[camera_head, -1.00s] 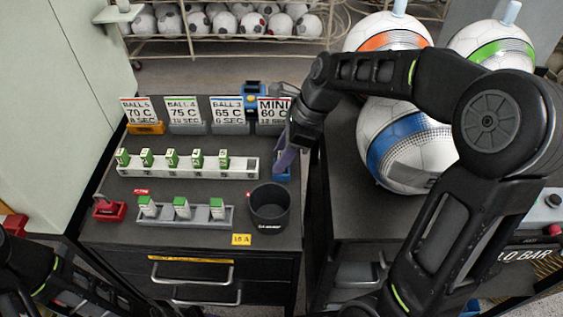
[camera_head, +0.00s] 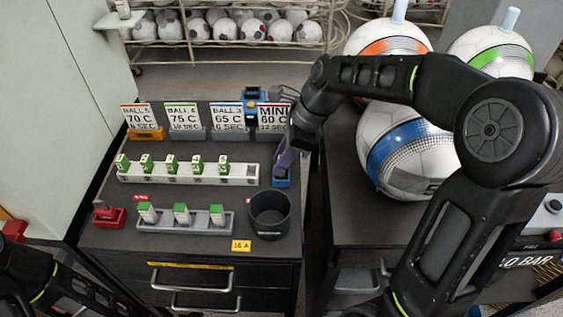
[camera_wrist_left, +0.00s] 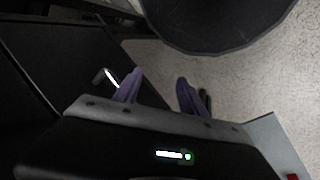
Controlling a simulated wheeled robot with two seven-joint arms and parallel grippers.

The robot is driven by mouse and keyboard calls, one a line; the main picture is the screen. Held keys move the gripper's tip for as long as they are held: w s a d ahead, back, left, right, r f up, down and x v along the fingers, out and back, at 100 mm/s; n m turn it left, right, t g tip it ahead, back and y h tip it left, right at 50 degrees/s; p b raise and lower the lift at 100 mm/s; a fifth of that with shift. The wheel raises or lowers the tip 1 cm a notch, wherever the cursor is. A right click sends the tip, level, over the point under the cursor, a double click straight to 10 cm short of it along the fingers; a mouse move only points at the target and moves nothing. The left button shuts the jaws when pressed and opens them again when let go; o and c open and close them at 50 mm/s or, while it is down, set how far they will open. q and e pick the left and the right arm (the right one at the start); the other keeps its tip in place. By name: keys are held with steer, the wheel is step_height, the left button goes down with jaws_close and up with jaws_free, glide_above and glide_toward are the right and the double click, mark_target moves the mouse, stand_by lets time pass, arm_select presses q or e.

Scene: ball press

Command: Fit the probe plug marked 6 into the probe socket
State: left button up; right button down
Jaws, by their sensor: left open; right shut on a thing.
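My right gripper (camera_head: 284,163) is at the right edge of the dark bench, pointing down at a small blue holder (camera_head: 281,182). It is shut on what seems to be the probe plug, which the fingers hide; I cannot read its number. Whether it touches the blue holder, or whether that is the socket, I cannot tell. A white rack (camera_head: 240,178) holds several green-topped white plugs, with a bare stretch at its right end. My left gripper (camera_wrist_left: 158,88) is open and empty in the left wrist view; the head view shows only its arm at lower left.
A grey rack (camera_head: 165,226) holds three green-topped blocks. A black bin (camera_head: 269,222) stands beside it, and a red-based device (camera_head: 108,214) at left. Temperature signs (camera_head: 183,119) and a blue device (camera_head: 256,102) line the back. Large balls (camera_head: 405,150) sit on the right-hand bench.

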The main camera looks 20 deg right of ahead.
step_height(320, 180, up, 9)
steer(key=shift+r, duration=0.15)
arm_select(q)
steer(key=shift+f, duration=0.1)
stand_by(0.6)
